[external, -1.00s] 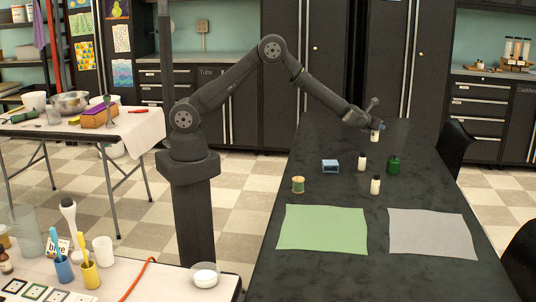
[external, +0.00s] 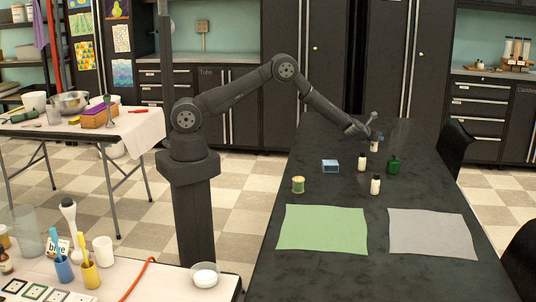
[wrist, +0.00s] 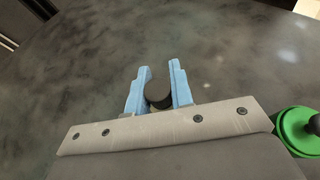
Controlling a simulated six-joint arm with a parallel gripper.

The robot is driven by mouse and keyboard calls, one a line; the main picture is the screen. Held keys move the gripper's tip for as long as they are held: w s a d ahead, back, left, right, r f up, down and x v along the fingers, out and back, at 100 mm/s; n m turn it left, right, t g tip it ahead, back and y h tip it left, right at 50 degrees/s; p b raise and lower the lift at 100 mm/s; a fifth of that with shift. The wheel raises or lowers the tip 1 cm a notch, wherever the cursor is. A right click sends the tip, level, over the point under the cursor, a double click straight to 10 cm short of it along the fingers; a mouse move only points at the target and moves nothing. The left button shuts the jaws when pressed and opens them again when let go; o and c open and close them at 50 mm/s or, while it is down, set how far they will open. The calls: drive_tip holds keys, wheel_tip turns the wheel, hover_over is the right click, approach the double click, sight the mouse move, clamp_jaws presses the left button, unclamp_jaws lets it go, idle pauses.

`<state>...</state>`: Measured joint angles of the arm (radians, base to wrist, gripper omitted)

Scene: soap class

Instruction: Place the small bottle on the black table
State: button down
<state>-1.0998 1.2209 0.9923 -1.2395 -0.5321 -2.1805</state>
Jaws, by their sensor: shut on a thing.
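My gripper (wrist: 159,92) has its blue fingers closed around the black cap of a small bottle (wrist: 158,94) in the wrist view. In the external view this small white bottle (external: 374,147) hangs under my gripper (external: 376,137) at the far part of the black table (external: 335,150). I cannot tell whether its base touches the table. Two similar small white bottles with dark caps stand nearer, one in the middle (external: 362,163) and one closer to the cloths (external: 375,184).
Green (external: 322,230) and grey (external: 432,234) cloths lie in front.

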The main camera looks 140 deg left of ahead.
sight(376, 144)
drive_tip(key=shift+f, duration=2)
drive_tip(key=shift+f, duration=0.15)
drive_tip(key=c, duration=1.3)
unclamp_jaws()
drive_tip(key=shift+r, duration=0.2)
drive_tip(key=v, duration=1.2)
drive_tip(key=shift+f, duration=0.1)
